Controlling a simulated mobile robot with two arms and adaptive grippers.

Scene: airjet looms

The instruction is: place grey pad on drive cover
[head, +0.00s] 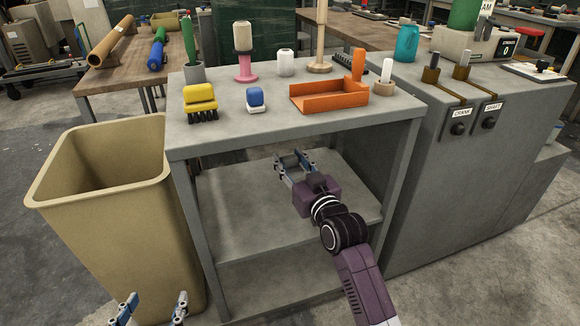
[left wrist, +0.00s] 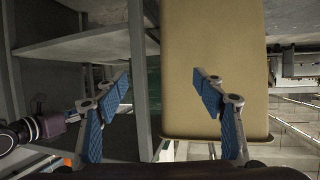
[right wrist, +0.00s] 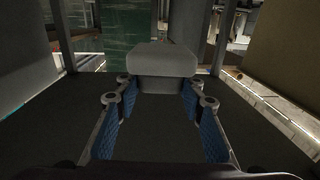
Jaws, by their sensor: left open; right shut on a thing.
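My right gripper (head: 293,163) reaches under the top of the grey bench, above its shelf. In the right wrist view its fingers (right wrist: 160,108) are shut on a pale grey pad (right wrist: 161,60), which sticks out beyond the fingertips. The pad is hard to make out in the head view. My left gripper (head: 152,306) is open and empty at the bottom left, in front of the tan bin. The left wrist view shows its fingers (left wrist: 163,84) apart. No part is marked as drive cover; I cannot tell which surface it is.
The grey bench top (head: 290,121) carries a yellow brush (head: 200,101), an orange tray (head: 330,97) and several other items. The tan bin (head: 100,215) stands left of the bench. A grey cabinet (head: 450,190) with crank and shaft labels stands right. The shelf (head: 235,215) looks clear.

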